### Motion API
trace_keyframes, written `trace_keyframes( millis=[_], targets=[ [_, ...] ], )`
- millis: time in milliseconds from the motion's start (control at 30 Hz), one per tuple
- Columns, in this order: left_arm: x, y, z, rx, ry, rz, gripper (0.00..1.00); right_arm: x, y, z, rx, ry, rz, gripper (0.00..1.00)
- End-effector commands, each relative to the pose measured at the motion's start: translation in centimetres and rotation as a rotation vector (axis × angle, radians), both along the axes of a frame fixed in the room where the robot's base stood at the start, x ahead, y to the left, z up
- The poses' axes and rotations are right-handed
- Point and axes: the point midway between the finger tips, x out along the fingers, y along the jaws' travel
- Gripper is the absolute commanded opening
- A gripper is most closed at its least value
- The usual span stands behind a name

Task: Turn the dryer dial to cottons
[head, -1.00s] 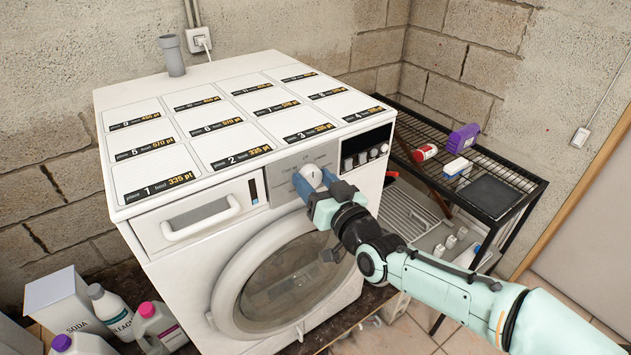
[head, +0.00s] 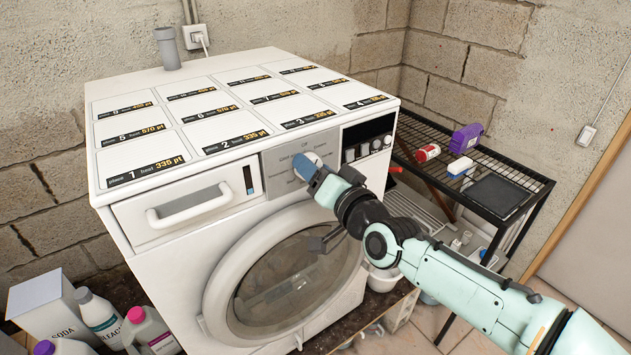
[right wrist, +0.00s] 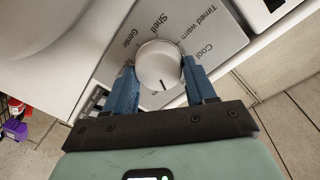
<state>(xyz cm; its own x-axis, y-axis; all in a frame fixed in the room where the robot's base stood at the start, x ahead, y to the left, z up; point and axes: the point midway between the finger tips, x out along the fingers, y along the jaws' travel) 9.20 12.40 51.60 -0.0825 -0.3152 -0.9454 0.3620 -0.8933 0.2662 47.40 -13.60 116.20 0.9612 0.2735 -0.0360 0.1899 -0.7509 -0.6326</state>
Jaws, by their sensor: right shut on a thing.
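The white round dial (head: 305,166) is on the grey panel of the white machine's front, right of the drawer. My right gripper (head: 312,172) is at the dial, its blue fingers partly covering it. In the right wrist view the dial (right wrist: 158,62) sits between the two fingers of my right gripper (right wrist: 160,72), which is shut on it. A short dark mark on the dial's face points toward the gripper's palm. My left gripper is not in view.
The machine's top (head: 230,78) carries numbered white place cards. A drawer handle (head: 190,207) is left of the dial and a round door (head: 290,280) below. Small knobs (head: 368,149) are to the right. A black wire rack (head: 480,165) stands right; bottles (head: 98,312) stand lower left.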

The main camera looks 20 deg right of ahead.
Motion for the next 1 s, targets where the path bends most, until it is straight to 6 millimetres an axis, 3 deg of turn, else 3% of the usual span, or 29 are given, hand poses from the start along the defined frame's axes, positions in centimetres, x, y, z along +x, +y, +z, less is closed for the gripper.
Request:
trace_keyframes(
  millis=[433, 1000],
  targets=[
    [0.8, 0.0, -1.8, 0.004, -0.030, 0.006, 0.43, 0.0, -0.1, -0.2, 0.235, 0.089, 0.001, 0.25],
    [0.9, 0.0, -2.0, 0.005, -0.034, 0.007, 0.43, 0.0, 0.0, -0.2, 0.276, 0.106, 0.002, 0.25]
  ],
)
